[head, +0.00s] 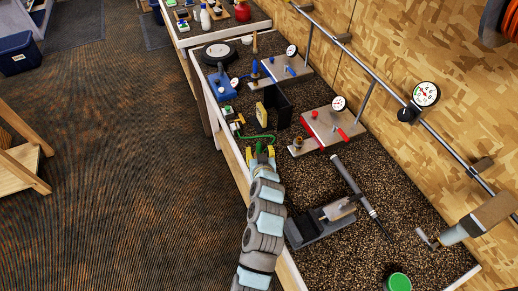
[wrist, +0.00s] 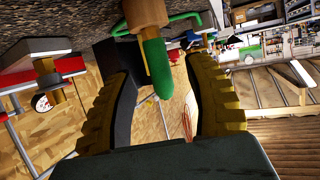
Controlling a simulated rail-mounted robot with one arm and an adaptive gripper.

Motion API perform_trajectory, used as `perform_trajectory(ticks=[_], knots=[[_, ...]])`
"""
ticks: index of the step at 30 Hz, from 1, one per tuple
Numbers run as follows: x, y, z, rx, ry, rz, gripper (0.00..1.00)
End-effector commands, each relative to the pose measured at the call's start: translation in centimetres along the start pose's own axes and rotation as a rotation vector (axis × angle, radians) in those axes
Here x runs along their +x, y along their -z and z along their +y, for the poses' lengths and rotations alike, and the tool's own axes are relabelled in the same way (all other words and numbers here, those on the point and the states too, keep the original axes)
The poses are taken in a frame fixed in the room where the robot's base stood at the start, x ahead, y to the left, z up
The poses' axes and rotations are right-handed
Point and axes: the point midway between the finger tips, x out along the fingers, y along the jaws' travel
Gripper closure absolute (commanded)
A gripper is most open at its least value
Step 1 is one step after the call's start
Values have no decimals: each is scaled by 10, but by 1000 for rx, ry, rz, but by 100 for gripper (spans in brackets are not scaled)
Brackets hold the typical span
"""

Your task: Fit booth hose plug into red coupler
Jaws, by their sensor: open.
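My gripper (head: 262,154), with yellow ribbed fingers, is open at the bench's left edge in the head view. The wrist view is tilted and shows the open fingers (wrist: 160,80) around a green, round-ended piece with a brass-coloured collar (wrist: 155,68), apparently the hose plug. A gap shows at its right; contact at the left is unclear. A thin green hose (head: 262,138) lies just beyond my gripper. The red-marked plate (head: 325,127) is to the right, with a brass fitting (head: 297,144), apparently the red coupler, at its near left. This fitting also shows in the wrist view (wrist: 45,67).
A gauge (head: 338,103) stands behind the red-marked plate. A similar blue-marked plate (head: 287,68) and a black box (head: 280,103) are farther back. A grey clamp block (head: 315,225) and a dark shaft (head: 352,182) are nearer.

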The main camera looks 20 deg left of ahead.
Motion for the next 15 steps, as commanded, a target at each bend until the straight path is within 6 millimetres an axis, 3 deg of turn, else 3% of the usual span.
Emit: perform_trajectory(ticks=[7, 15], knots=[[22, 0, 0, 0, 2, -1, 47], [26, -1, 0, 0, 0, 0, 47]])
